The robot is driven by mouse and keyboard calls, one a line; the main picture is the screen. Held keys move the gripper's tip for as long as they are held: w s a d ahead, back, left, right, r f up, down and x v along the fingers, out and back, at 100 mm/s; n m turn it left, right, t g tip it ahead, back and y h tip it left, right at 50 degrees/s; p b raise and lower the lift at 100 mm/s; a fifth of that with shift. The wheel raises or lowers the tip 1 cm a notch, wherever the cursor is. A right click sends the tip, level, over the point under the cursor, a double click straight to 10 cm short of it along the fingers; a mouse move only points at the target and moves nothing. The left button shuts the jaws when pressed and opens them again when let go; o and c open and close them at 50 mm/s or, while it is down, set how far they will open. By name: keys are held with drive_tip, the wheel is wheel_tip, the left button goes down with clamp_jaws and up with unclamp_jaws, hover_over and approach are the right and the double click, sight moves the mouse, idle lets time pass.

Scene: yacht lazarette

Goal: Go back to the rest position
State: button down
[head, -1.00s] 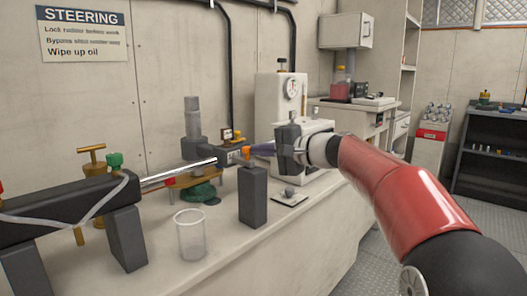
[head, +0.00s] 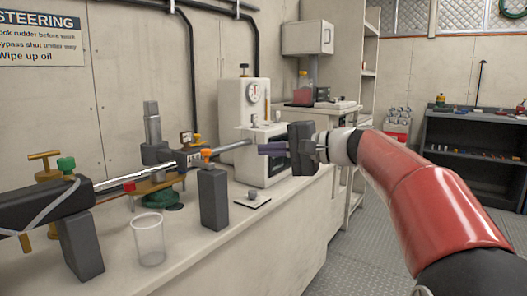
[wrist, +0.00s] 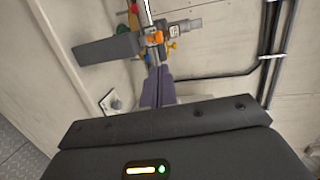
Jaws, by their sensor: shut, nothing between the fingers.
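My gripper (head: 262,149) is held out over the counter in the head view, with its purple fingers pointing left. The fingers are together with nothing between them. In the wrist view the closed fingers (wrist: 157,88) point up the picture toward the steering gear. In the head view the gripper is right of the grey post with the orange knob (head: 207,153), and in front of the white machine with the gauge (head: 238,101). It appears apart from both.
A clear beaker (head: 149,240) stands at the counter's front. The dark cylinder (head: 45,205) with its steel rod lies at left. A small plate with a grey knob (head: 252,196) sits below the gripper. Dark shelves (head: 470,150) stand at back right. Grey floor (head: 360,250) is open at right.

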drive_tip(key=s+f+n+g+h, duration=0.2)
drive_tip(key=s+f+h, duration=0.5)
drive_tip(key=s+f, duration=0.6)
drive_tip(key=s+d+f+n+h, duration=0.2)
drive_tip(key=s+d+f+h, duration=0.1)
drive_tip(key=s+d+f, duration=0.2)
drive_tip(key=s+d+f+n+h, duration=0.1)
drive_tip(key=s+d+f+h, duration=0.3)
drive_tip(key=s+f, duration=0.6)
drive_tip(key=s+d, duration=0.2)
drive_tip(key=s, duration=0.2)
drive_tip(key=shift+n, duration=0.4)
